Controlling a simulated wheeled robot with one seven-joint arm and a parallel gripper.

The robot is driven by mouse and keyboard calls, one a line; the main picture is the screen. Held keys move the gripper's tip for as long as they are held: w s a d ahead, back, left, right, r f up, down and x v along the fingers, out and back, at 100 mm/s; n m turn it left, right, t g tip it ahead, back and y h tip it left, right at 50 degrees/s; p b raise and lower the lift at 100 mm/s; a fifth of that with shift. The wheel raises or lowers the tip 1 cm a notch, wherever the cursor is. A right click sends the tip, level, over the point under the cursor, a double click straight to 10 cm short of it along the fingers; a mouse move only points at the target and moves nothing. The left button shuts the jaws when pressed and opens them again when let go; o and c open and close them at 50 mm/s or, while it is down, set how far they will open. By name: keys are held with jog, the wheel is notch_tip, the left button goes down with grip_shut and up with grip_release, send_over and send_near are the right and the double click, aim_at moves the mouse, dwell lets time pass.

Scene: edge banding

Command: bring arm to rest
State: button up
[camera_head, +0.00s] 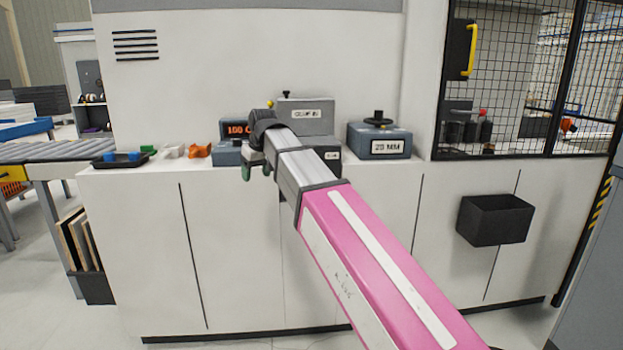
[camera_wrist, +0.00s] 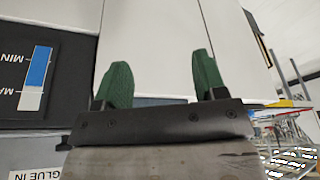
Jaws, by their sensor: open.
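My gripper (camera_head: 257,168) is at the end of my outstretched pink and grey arm, in front of the counter with the labelled boxes. Its green fingers point down in the head view. In the wrist view my gripper (camera_wrist: 158,85) shows two green fingers spread well apart, with nothing between them. Part of the gripper is hidden behind the wrist in the head view.
Behind the arm stand a "GLUE IN" box (camera_head: 318,122) and a "23 MM" box (camera_head: 380,146) with a black knob. Orange (camera_head: 200,151) and green (camera_head: 148,151) small pieces and a black tray (camera_head: 120,159) lie left. A black bin (camera_head: 494,220) hangs right. A roller conveyor (camera_head: 55,151) stands far left.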

jog(key=s+d+f+m+g+h, duration=0.1)
jog(key=d+f+m, duration=0.1)
jog(key=d+f, duration=0.95)
jog(key=d+f+m+h, duration=0.1)
jog(key=d+f+m, duration=0.1)
jog(key=d+f, duration=0.95)
jog(key=s+d+f+m, duration=0.2)
jog(key=s+d+f, duration=0.4)
jog(key=f, duration=0.3)
jog(key=s+d+f+m+g, duration=0.1)
jog(key=s+d+f+m, duration=0.1)
jog(key=s+d+f, duration=0.4)
notch_tip(320, 180, down, 4)
jog(key=shift+d+f+g+h, duration=0.15)
jog(key=shift+d+g+h, duration=0.15)
jog(key=shift+d, duration=0.35)
